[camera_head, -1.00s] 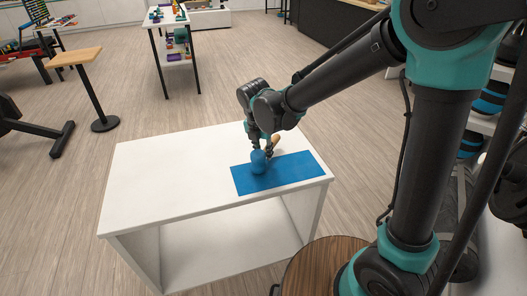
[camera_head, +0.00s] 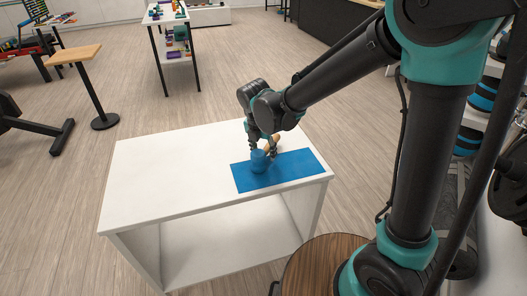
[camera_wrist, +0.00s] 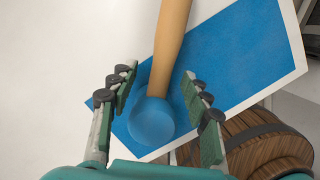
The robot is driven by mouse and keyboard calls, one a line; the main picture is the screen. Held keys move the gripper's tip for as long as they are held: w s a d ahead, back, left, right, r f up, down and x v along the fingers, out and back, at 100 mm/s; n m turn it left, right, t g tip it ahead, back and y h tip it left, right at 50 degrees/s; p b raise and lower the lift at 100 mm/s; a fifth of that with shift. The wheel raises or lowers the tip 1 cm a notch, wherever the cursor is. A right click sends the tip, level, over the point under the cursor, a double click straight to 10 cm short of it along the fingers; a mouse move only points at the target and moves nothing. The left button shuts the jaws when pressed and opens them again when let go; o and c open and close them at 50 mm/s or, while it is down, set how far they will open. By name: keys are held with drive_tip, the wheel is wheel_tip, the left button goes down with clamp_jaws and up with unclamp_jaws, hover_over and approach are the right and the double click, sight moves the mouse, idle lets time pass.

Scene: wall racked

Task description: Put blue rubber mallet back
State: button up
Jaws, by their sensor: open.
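The mallet has a blue head (camera_head: 258,161) and a tan wooden handle (camera_head: 272,143). It is at the left part of the blue mat (camera_head: 292,170) on the white table; whether it fully rests on the mat is hard to tell. My gripper (camera_head: 265,153) is low over the mat, around the mallet. In the wrist view, the green-padded fingers of my gripper (camera_wrist: 159,78) are apart, one on each side of the mallet. The handle (camera_wrist: 169,45) runs up between them and the head (camera_wrist: 152,121) is nearer the palm. Gaps show beside the handle.
The white table (camera_head: 165,180) is bare left of the mat and has an open shelf below. A round wooden top (camera_head: 318,262) stands close in front. A rack with blue-banded items (camera_head: 482,98) is at the right. A small pedestal table (camera_head: 75,56) stands at the far left.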

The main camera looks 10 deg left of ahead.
drive_tip(key=v, duration=1.2)
drive_tip(key=w+d+f+m, duration=0.1)
drive_tip(key=d+f+m, duration=0.2)
drive_tip(key=d+m, duration=0.55)
drive_tip(key=w+d+f+m, duration=0.25)
drive_tip(key=d+m, duration=0.35)
drive_tip(key=d, duration=0.5)
drive_tip(key=s+d+f+m, duration=0.4)
drive_tip(key=d+m, duration=0.4)
drive_tip(key=m, duration=0.1)
drive_tip(key=s+d+f+m+t, duration=0.1)
drive_tip(key=s+d+f+m, duration=0.3)
drive_tip(key=d+m, duration=0.5)
drive_tip(key=shift+s+f+m+t+y, duration=0.3)
drive_tip(key=shift+s+m, duration=0.15)
drive_tip(key=shift+s, duration=0.1)
